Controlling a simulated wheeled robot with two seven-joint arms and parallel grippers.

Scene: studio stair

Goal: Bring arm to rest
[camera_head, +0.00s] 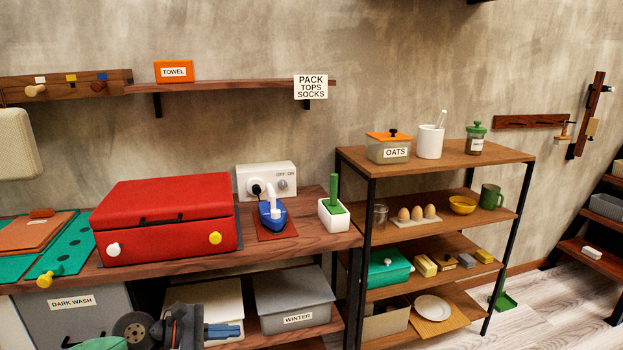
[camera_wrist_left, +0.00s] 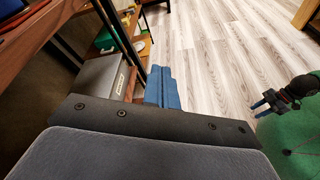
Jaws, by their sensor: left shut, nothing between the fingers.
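My left gripper (camera_head: 222,331) shows at the bottom of the head view, below the front edge of the wooden bench. Its blue fingers are together with nothing between them. In the left wrist view the shut fingers (camera_wrist_left: 163,88) point out over the floor beside the shelving. My right gripper (camera_wrist_left: 263,104) shows small at the right of the left wrist view, above my green base.
The wooden bench (camera_head: 290,238) carries a red case (camera_head: 165,215) and a blue iron (camera_head: 272,215). Under it stands a grey WINTER box (camera_head: 293,295), close behind my left gripper. An open shelf unit (camera_head: 350,158) stands to the right. The wood floor (camera_wrist_left: 225,50) is clear.

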